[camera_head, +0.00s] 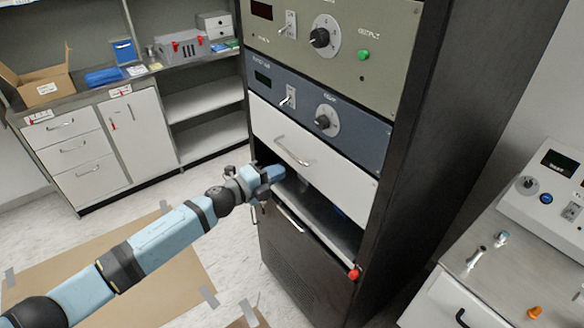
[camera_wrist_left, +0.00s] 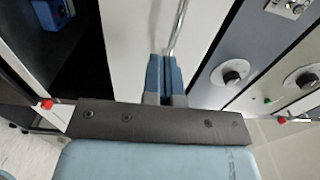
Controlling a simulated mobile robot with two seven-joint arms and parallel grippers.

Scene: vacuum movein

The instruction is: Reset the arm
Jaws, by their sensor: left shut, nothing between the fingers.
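My left arm, light blue with dark joints, reaches in from the lower left in the head view. Its gripper (camera_head: 276,173) is at the front of the dark cabinet, beside the open shelf bay and below the white drawer's handle (camera_head: 292,151). In the left wrist view its two blue fingers (camera_wrist_left: 165,77) are together with nothing between them, and the metal drawer handle (camera_wrist_left: 179,28) shows just beyond their tips. Whether they touch the handle I cannot tell. My right gripper is in neither view.
The dark cabinet (camera_head: 455,130) carries control panels above and a lower door with a red knob (camera_head: 354,274). A blue object (camera_wrist_left: 52,13) sits inside the bay. A white console (camera_head: 535,215) stands at right. Cardboard (camera_head: 110,270) lies on the floor at left.

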